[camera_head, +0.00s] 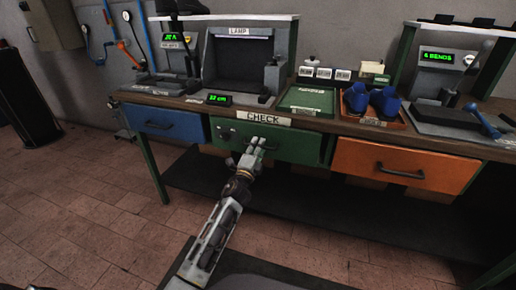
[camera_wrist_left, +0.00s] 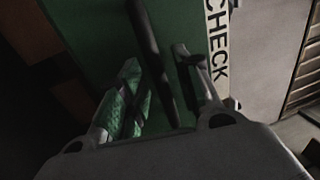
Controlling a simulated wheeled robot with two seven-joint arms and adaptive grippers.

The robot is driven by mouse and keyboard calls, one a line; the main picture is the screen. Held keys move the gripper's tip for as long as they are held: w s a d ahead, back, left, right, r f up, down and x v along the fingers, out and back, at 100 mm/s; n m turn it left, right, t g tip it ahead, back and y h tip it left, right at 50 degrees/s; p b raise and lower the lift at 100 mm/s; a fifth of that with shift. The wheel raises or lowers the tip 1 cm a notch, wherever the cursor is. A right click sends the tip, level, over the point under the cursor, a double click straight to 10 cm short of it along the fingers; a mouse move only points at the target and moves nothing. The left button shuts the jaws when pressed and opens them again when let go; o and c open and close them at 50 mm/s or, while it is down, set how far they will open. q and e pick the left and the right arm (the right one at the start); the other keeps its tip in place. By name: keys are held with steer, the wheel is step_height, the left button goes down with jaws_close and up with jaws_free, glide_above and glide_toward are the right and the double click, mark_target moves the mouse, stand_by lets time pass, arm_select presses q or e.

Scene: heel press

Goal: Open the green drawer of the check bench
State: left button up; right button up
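The green drawer (camera_head: 297,146) sits in the middle of the check bench, under the CHECK label (camera_head: 264,118). Its front looks about level with the bench edge. My left gripper (camera_head: 256,147) is in front of the drawer at its dark bar handle, which it partly hides in the head view. In the left wrist view the handle (camera_wrist_left: 153,52) runs between the two spread fingers of my left gripper (camera_wrist_left: 157,78), with gaps on both sides. The green drawer front (camera_wrist_left: 92,30) lies behind it. My right gripper is in neither view.
A blue drawer (camera_head: 165,122) is to the left and an orange drawer (camera_head: 372,158) to the right. The bench top (camera_head: 180,99) holds a lamp booth (camera_head: 238,65), a green tray (camera_head: 306,101) and an orange tray with blue items (camera_head: 372,103). The tiled floor in front is clear.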

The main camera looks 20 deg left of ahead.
arm_select(q)
steer(key=shift+w, duration=0.15)
jaws_close()
stand_by(0.4)
